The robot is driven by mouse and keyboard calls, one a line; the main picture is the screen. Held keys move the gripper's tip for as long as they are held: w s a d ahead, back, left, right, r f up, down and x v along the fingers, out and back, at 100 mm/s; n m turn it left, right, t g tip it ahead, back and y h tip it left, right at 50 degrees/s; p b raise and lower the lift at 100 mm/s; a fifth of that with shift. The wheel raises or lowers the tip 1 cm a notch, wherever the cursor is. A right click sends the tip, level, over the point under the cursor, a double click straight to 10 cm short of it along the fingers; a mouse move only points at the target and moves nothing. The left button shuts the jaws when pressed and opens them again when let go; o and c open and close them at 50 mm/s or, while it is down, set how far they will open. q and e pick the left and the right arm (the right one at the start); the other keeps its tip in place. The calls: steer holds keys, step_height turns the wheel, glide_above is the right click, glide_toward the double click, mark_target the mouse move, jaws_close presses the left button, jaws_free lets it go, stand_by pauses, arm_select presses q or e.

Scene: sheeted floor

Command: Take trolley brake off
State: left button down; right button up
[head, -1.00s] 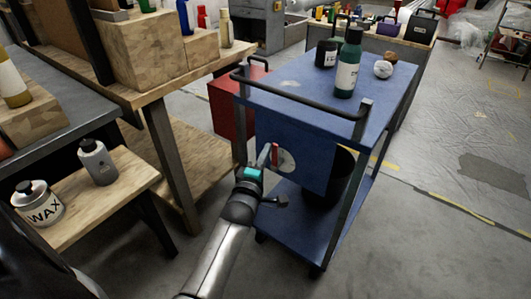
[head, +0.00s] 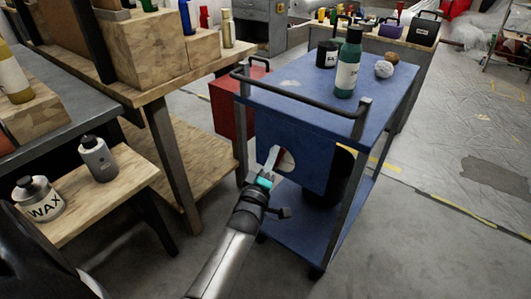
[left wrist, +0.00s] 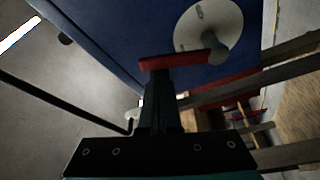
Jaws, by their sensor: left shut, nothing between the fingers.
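The blue trolley (head: 300,122) stands in the middle of the head view. On its near side panel is a pale round brake plate (head: 287,161) with a red lever (head: 281,155), partly hidden behind my left gripper (head: 271,157). In the left wrist view the lever (left wrist: 178,60) runs out from a knob on the brake plate (left wrist: 205,24). My left gripper (left wrist: 160,74) is shut and empty, its fingertips close under the free end of the lever. Whether they touch it I cannot tell. My right gripper is out of view.
The floor at right is free.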

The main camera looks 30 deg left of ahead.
arm_select(q)
steer(key=d+f+m+t+h+b, duration=0.2)
steer(key=d+f+m+h+b, duration=0.3)
steer(key=m, duration=1.2)
steer(key=shift+s+d+f+m+t+h+b, duration=0.2)
steer(key=shift+d+f+m+t+h+b, duration=0.15)
steer(key=shift+h, duration=0.25)
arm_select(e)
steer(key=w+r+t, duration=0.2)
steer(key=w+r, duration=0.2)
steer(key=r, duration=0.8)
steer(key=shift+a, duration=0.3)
arm_select(q)
steer(key=shift+a+r, duration=0.1)
steer(key=shift+a, duration=0.05)
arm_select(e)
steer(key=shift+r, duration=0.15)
arm_select(q)
step_height(320, 180, up, 4)
steer(key=p, duration=0.4)
steer(key=p+v, duration=0.1)
steer(key=v, duration=0.9)
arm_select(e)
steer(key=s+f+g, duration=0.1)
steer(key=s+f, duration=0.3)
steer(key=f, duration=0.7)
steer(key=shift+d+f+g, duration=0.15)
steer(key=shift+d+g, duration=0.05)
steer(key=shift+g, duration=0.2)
